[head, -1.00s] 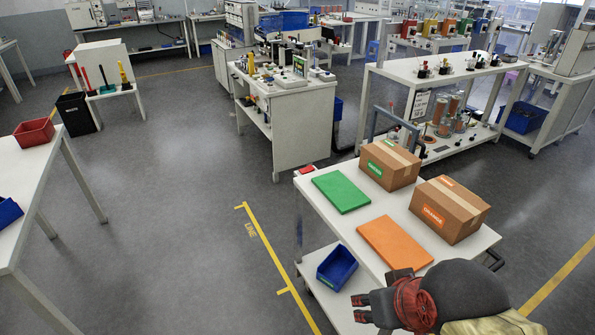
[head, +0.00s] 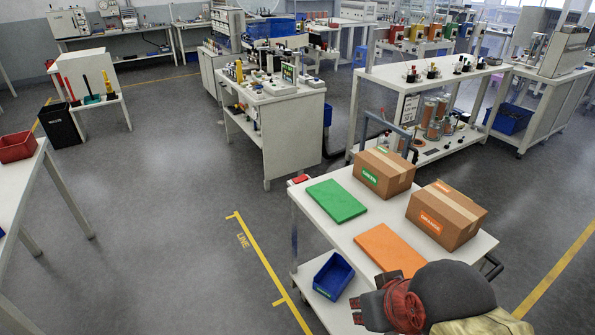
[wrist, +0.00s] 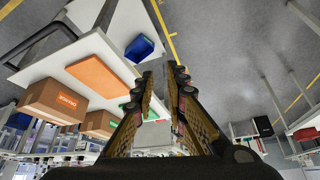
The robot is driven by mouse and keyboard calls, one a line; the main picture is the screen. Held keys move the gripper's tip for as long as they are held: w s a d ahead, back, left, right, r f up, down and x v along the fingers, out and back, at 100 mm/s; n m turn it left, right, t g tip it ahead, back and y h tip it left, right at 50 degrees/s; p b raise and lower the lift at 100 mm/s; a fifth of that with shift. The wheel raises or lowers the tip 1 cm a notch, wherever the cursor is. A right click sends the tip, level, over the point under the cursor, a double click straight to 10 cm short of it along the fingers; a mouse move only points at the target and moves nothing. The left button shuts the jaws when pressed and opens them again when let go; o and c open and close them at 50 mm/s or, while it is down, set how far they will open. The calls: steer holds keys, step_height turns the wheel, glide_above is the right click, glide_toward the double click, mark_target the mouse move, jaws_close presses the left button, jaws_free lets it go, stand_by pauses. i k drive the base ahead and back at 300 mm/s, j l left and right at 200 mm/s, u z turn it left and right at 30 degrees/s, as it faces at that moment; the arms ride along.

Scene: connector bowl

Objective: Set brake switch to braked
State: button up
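A white cart (head: 345,222) stands ahead of me. A small red part (head: 299,179) sits at its far left corner; it may be the brake switch, but it is too small to read its position. My gripper (head: 358,309) is over the cart's near edge in the head view, away from that red part. In the wrist view, my gripper (wrist: 160,72) shows its two fingers apart with nothing between them. The red part cannot be made out in the wrist view.
The cart bears a green panel (head: 337,200), an orange panel (head: 391,247) and two cardboard boxes (head: 383,171) (head: 446,215). A blue bin (head: 333,276) sits on its lower shelf. A yellow floor line (head: 258,258) runs along its left. The floor at left is open.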

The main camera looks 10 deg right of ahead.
mark_target(299, 180)
steer(key=i+j, duration=0.85)
steer(key=i, duration=0.25)
